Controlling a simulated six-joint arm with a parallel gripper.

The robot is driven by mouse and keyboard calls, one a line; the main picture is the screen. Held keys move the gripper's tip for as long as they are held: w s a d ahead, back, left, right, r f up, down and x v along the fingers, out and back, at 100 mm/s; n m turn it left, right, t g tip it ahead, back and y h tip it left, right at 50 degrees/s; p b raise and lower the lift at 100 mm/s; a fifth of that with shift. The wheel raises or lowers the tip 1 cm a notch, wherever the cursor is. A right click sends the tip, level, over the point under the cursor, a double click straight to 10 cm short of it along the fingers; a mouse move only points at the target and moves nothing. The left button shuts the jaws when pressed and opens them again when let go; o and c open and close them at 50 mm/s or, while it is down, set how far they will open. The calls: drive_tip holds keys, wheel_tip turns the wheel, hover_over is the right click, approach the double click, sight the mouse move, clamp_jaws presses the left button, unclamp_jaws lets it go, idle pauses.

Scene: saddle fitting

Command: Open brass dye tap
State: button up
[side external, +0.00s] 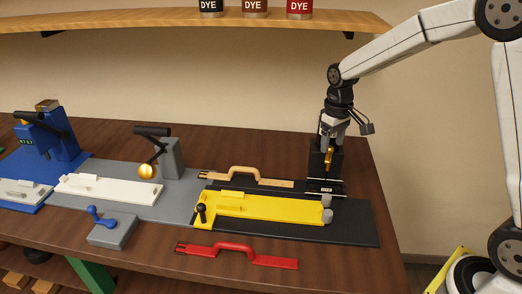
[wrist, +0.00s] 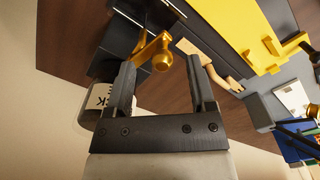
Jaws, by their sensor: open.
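The brass dye tap (side external: 328,157) is on the front of a black dye box (side external: 313,160) at the right end of the bench. In the wrist view the tap's brass lever (wrist: 149,48) ends in a round knob. My gripper (side external: 329,138) is open and empty, pointing down at the tap. The side view does not show clearly how far the fingers are from the lever.
A grey press (side external: 170,160) and a blue machine (side external: 62,140) stand farther left. A shelf (side external: 180,20) with dye cans is above.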

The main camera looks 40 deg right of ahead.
drive_tip(key=shift+r, duration=1.4)
drive_tip(key=shift+s+a+f, duration=0.2)
drive_tip(key=shift+s+a, duration=0.1)
drive_tip(key=shift+s, duration=0.1)
drive_tip(key=s+a+f+t, duration=0.1)
drive_tip(key=s+a+f, duration=0.2)
drive_tip(key=s, duration=0.4)
drive_tip(key=s+a+f+t, duration=0.1)
drive_tip(key=s+a+f, duration=0.2)
drive_tip(key=s, duration=0.4)
drive_tip(key=shift+s+a+f+t, duration=0.3)
drive_tip(key=shift+a+f, duration=0.05)
drive_tip(key=shift+a, duration=0.2)
